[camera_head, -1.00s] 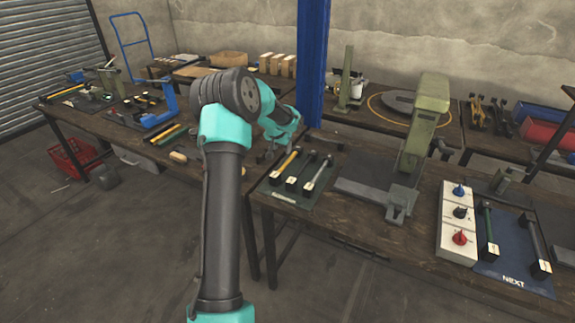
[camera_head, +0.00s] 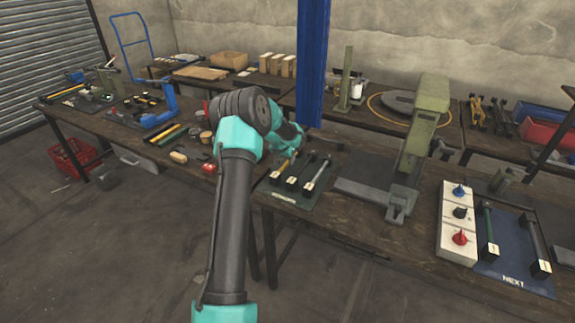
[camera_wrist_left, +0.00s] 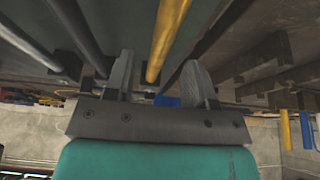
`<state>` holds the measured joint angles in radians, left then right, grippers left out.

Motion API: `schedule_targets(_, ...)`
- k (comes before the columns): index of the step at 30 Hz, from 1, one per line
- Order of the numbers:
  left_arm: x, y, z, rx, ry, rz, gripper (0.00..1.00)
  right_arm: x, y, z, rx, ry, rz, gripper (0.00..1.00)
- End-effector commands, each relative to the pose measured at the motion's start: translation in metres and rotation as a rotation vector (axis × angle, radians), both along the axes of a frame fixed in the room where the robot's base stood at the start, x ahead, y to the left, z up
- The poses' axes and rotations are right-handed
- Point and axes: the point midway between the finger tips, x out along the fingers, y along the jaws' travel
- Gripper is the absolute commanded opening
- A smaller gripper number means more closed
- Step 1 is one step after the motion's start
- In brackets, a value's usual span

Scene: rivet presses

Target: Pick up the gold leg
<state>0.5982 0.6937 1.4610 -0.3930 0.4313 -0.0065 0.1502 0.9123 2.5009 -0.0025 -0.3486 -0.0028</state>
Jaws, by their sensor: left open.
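The gold leg (camera_head: 281,171) lies in black holders on a dark green mat (camera_head: 297,206) on the near bench, left of a dark leg (camera_head: 303,168) and a grey leg (camera_head: 320,175). My left gripper (camera_head: 294,152) is at the far end of the gold leg; my own wrist hides part of it in the head view. In the left wrist view, my left gripper (camera_wrist_left: 158,78) is open, and the gold leg (camera_wrist_left: 167,35) runs between its two fingers, with no grip on it visible. My right gripper is not in view.
A green press (camera_head: 420,130) stands right of the mat. A white switch box (camera_head: 458,222) and a blue mat (camera_head: 512,262) with two legs lie farther right. A blue post (camera_head: 312,65) rises behind my gripper. The left bench holds a blue-handled press and small tools.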

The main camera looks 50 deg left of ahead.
Motion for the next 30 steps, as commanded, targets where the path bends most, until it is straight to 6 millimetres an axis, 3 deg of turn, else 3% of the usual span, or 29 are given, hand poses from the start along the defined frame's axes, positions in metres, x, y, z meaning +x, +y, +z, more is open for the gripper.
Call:
schedule_targets(4,0.005,0.000,-0.022,-0.001,0.003,0.000,0.50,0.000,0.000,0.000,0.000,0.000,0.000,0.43)
schedule_targets(9,0.012,0.003,-0.036,-0.001,0.000,0.000,0.50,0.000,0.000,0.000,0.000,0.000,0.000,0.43)
schedule_targets(24,0.012,0.003,-0.038,-0.001,0.000,0.000,0.50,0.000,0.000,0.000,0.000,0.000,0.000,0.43)
schedule_targets(30,0.012,0.003,-0.038,-0.001,0.000,0.000,0.33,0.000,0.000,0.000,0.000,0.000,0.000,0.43)
